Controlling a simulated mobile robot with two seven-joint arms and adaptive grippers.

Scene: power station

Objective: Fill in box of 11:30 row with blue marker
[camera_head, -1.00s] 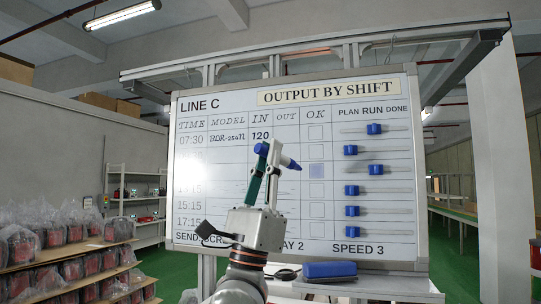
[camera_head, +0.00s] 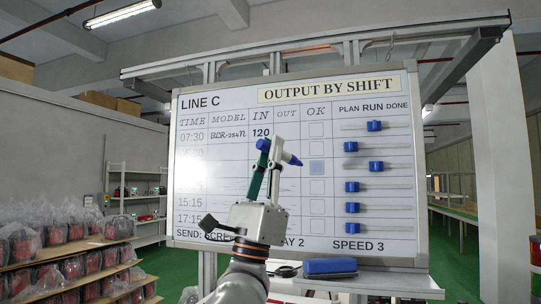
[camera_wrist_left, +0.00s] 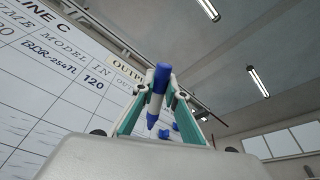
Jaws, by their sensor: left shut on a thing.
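The whiteboard (camera_head: 225,215) shows a table with TIME, MODEL, IN, OUT and OK columns. Glare hides several times at the left, including the 11:30 label. The third row's OK box (camera_head: 317,167) has a pale blue tint; the other OK boxes look white. My left gripper (camera_head: 270,156) is in front of the OUT column, left of that box. It is shut on the blue marker (camera_head: 292,160), a white-bodied pen with blue ends, which also shows between the fingers in the left wrist view (camera_wrist_left: 157,93). I cannot tell whether its right end touches the board. My right gripper is out of view.
A blue eraser (camera_head: 330,266) rests on the ledge under the board. Blue sliders (camera_head: 352,187) line the board's right side. Shelves with bagged goods (camera_head: 68,248) stand at the left, and a grey rack (camera_head: 136,200) stands behind. A pale column (camera_head: 500,180) is at the right.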

